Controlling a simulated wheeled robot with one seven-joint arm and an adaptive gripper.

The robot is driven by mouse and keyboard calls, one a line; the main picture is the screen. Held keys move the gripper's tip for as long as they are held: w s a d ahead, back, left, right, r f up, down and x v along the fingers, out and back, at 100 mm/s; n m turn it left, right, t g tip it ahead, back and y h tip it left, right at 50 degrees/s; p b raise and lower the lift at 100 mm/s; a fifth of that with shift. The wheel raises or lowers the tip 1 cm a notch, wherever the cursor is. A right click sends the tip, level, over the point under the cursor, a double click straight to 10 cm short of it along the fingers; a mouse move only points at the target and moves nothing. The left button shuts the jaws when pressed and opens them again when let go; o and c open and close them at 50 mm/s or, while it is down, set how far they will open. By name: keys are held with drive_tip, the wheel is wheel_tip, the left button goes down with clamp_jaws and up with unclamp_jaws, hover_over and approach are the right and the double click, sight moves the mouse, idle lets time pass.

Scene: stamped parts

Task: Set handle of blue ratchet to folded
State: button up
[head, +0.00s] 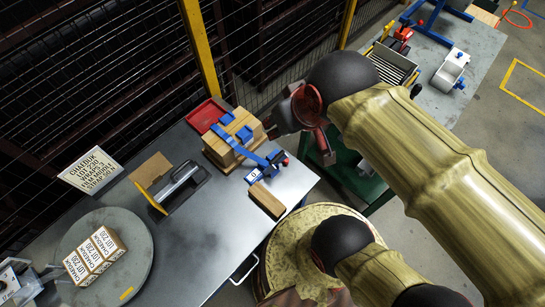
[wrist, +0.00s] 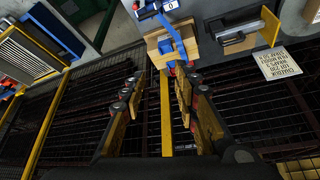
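A wooden block or box (head: 218,151) stands on the grey bench with blue straps over it. The blue ratchet (head: 266,167) lies at its right front side, with a blue strap running to it and a dark and red end piece. Its handle angle is too small to tell. The ratchet also shows at the top of the wrist view (wrist: 155,8), beyond the box (wrist: 157,42). My gripper (head: 283,121) is just right of the box in the head view. In the wrist view its two fingers (wrist: 158,80) are wide apart with nothing between them.
A red tray (head: 204,115) sits behind the box, and a loose wooden block (head: 266,200) lies in front. A tape dispenser (head: 180,185), a sign (head: 91,170) and a turntable (head: 135,240) with small boxes are to the left. A mesh fence (head: 110,60) stands behind.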

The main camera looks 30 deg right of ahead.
drive_tip(key=shift+f, duration=0.4)
drive_tip(key=shift+c, duration=0.7)
drive_tip(key=f, duration=0.1)
drive_tip(key=w+f+g, duration=0.1)
drive_tip(key=f, duration=0.1)
drive_tip(key=shift+w+a+f+g, duration=0.1)
drive_tip(key=shift+a+g, duration=0.05)
drive_tip(key=shift+g, duration=0.15)
drive_tip(key=shift+c, duration=1.3)
drive_tip(key=w+f+g, duration=0.2)
drive_tip(key=w+f, duration=0.2)
drive_tip(key=w+f+n+g, duration=0.1)
drive_tip(key=w+f+g, duration=0.1)
drive_tip(key=w+f, duration=0.2)
drive_tip(key=w+f+n+g, duration=0.1)
drive_tip(key=w+f+g, duration=0.1)
drive_tip(key=w+f, duration=0.2)
drive_tip(key=shift+w+f+h, duration=0.1)
drive_tip(key=shift+f+h, duration=0.2)
drive_tip(key=shift+f, duration=0.4)
clamp_jaws()
drive_tip(key=w, duration=0.1)
drive_tip(key=w+n, duration=0.2)
drive_tip(key=shift+w+d+f+g, duration=0.1)
drive_tip(key=shift+w+d+g, duration=0.2)
drive_tip(key=shift+d, duration=0.05)
